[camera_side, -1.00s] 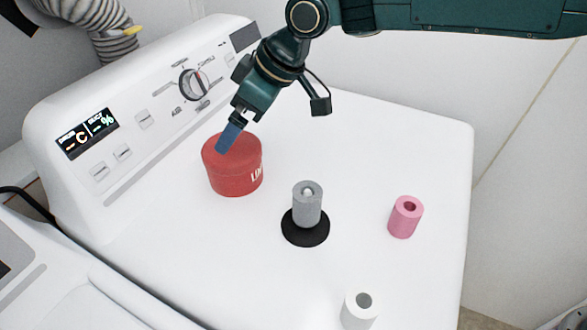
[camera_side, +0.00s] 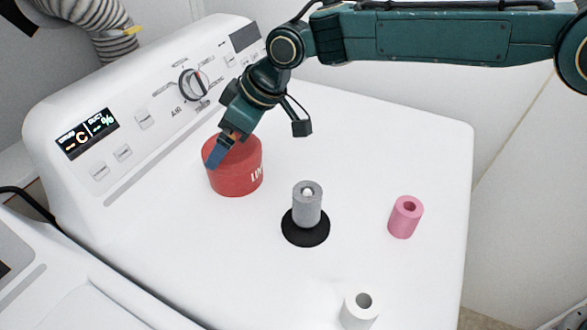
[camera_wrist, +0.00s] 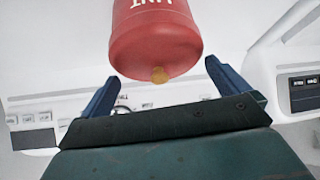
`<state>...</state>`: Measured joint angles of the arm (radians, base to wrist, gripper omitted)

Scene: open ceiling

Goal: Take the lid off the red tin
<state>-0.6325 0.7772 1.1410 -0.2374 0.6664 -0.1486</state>
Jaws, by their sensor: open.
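The red tin (camera_side: 238,180) stands upright on the white machine top, below the control panel, with white lettering on its side. Its lid (camera_side: 248,147) appears to be on; the seam is hard to make out.
A grey cylinder (camera_side: 307,206) stands on a black disc (camera_side: 305,237) right of the tin. A pink hollow cylinder (camera_side: 405,218) and a white one (camera_side: 359,312) stand farther right and nearer the front. The control panel (camera_side: 150,105) rises behind the tin.

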